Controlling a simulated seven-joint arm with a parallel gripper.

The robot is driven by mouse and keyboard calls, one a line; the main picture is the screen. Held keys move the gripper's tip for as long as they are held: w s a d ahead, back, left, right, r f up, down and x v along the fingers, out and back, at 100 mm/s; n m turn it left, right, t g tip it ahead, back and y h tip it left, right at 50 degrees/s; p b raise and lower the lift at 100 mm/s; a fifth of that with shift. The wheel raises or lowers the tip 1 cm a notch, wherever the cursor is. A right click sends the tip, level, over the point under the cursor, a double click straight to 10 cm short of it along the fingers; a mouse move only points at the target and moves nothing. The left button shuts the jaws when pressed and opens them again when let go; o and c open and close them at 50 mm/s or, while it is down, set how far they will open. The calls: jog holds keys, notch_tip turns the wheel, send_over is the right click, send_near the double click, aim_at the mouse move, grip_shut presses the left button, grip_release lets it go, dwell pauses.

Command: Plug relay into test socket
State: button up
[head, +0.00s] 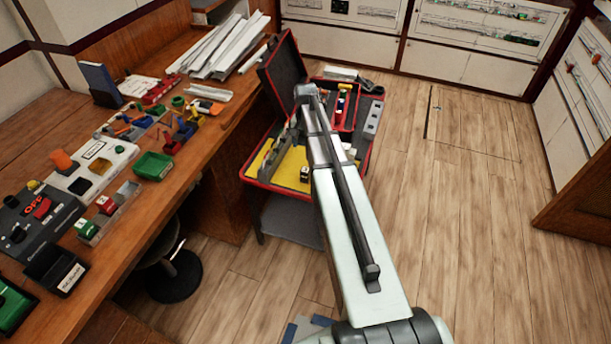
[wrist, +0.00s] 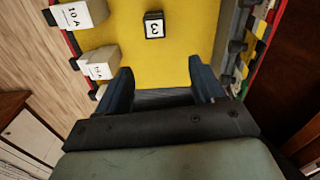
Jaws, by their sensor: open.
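In the head view my arm hides the gripper. A white panel (head: 92,168) on the workbench has a dark square recess (head: 81,186), which may be the test socket.
White blocks, one marked "10 A" (wrist: 82,14) and another (wrist: 98,63), stand left of the black block in the wrist view. The case's raised lid (head: 281,72) stands beside the workbench (head: 190,140). A dark panel with an OFF switch (head: 40,208) adjoins the white panel.

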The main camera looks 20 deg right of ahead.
aim_at(306, 169)
jog(key=shift+m, duration=0.6)
jog(key=f, duration=0.8)
jog(key=shift+s+a+f, duration=0.15)
jog(key=shift+s+f, duration=0.1)
jog(key=shift+s, duration=0.05)
jog(key=shift+s+a+f, duration=0.1)
jog(key=shift+s+f, duration=0.1)
jog(key=shift+f, duration=0.7)
jog(key=shift+s+a+f, duration=0.1)
jog(key=shift+s+f, duration=0.05)
jog(key=shift+f, duration=0.75)
jog(key=shift+s+a+f, duration=0.1)
jog(key=shift+s+f, duration=0.1)
jog(key=shift+f, duration=0.7)
jog(key=c, duration=1.2)
jog(key=shift+o, duration=0.2)
jog(key=shift+r, duration=5.05)
